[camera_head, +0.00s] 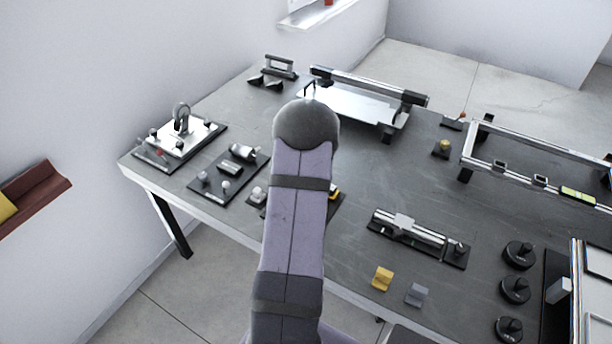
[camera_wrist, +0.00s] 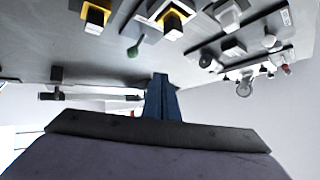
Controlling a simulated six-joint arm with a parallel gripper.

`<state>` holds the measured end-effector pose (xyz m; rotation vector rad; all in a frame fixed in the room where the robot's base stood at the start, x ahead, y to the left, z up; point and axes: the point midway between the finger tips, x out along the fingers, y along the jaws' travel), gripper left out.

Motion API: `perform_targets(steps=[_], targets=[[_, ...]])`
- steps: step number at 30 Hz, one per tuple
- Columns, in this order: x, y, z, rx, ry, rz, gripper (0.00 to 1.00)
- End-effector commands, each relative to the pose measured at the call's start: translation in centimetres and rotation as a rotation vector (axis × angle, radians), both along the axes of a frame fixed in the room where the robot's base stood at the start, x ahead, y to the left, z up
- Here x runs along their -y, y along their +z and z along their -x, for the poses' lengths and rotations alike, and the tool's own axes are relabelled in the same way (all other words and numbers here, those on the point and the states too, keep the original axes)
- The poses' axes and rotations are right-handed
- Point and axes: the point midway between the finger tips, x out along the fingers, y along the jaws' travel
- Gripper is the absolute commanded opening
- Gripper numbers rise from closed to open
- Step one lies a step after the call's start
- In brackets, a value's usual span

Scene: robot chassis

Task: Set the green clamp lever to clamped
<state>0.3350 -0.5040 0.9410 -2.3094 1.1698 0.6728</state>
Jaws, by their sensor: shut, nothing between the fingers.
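The green clamp lever (camera_wrist: 134,49) shows in the wrist view as a dark green rounded handle, above and left of my fingertips. It sticks out from beside a plate with a yellow and black block (camera_wrist: 168,22). My gripper (camera_wrist: 160,78) is shut and empty, its blue fingers together and pointing toward the table. A gap shows in the picture between the fingertips and the lever; its depth is hard to tell. In the head view my arm hides the lever and the gripper; only a yellow and black part (camera_head: 334,191) shows beside the arm.
The grey table (camera_head: 370,190) holds fixtures on both sides of my arm. A plate with knobs (camera_head: 228,172) and a toggle fixture (camera_head: 181,134) stand left; a slide rail (camera_head: 415,235) stands right. A silver tray with a bar (camera_head: 357,104) is at the back.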

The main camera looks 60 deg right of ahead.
Motion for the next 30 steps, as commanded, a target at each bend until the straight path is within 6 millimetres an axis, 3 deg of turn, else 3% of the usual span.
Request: perform_targets(steps=[12, 30], targets=[[-3.1, 2.4, 3.4, 0.001, 0.000, 0.001, 0.00], [-3.6, 2.8, 3.9, 0.001, 0.001, 0.000, 0.00]])
